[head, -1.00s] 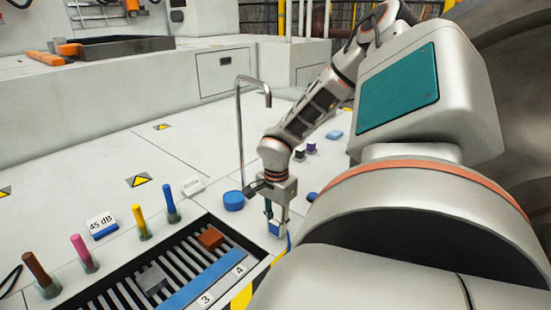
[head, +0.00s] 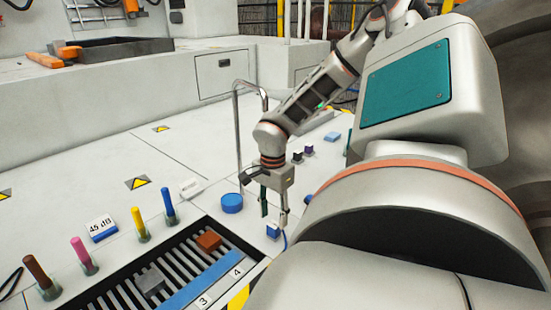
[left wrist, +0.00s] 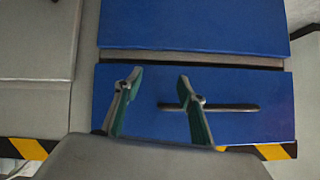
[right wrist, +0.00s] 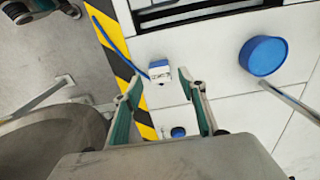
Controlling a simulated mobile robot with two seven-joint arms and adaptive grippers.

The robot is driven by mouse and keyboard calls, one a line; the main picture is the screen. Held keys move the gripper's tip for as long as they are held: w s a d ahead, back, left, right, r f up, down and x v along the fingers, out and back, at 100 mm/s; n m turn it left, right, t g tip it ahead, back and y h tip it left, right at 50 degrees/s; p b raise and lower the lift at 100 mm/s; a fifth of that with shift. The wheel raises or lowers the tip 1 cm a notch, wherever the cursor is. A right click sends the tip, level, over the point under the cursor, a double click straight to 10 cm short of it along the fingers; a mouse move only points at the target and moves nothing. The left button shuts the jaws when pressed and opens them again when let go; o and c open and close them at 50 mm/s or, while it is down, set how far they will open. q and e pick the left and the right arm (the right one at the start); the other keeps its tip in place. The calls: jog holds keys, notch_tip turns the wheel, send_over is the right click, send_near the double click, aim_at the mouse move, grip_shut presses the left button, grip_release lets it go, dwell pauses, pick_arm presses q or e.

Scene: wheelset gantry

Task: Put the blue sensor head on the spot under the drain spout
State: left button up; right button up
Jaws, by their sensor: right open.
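A small white and blue block with a blue cable, which looks like the blue sensor head (head: 273,231), rests on the pale bench near the grate's right corner. It also shows in the right wrist view (right wrist: 159,71). My right gripper (head: 274,212) is open just above it; in the right wrist view the block lies beyond and between the spread fingertips (right wrist: 158,80), apparently not gripped. My left gripper (left wrist: 160,78) is open and empty above blue panels.
A round blue disc (head: 232,203) sits near the spout's foot, also in the right wrist view (right wrist: 263,56). A slotted grate (head: 180,270) holds blocks. Coloured pegs (head: 168,205) and a "45 dB" block (head: 102,229) stand left. Small dark cubes (head: 308,150) lie behind my right arm.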

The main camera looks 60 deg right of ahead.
aim_at(273, 224)
notch_tip(273, 224, up, 7)
jog(key=p, duration=0.1)
jog(key=shift+a, duration=0.1)
dwell(0.7)
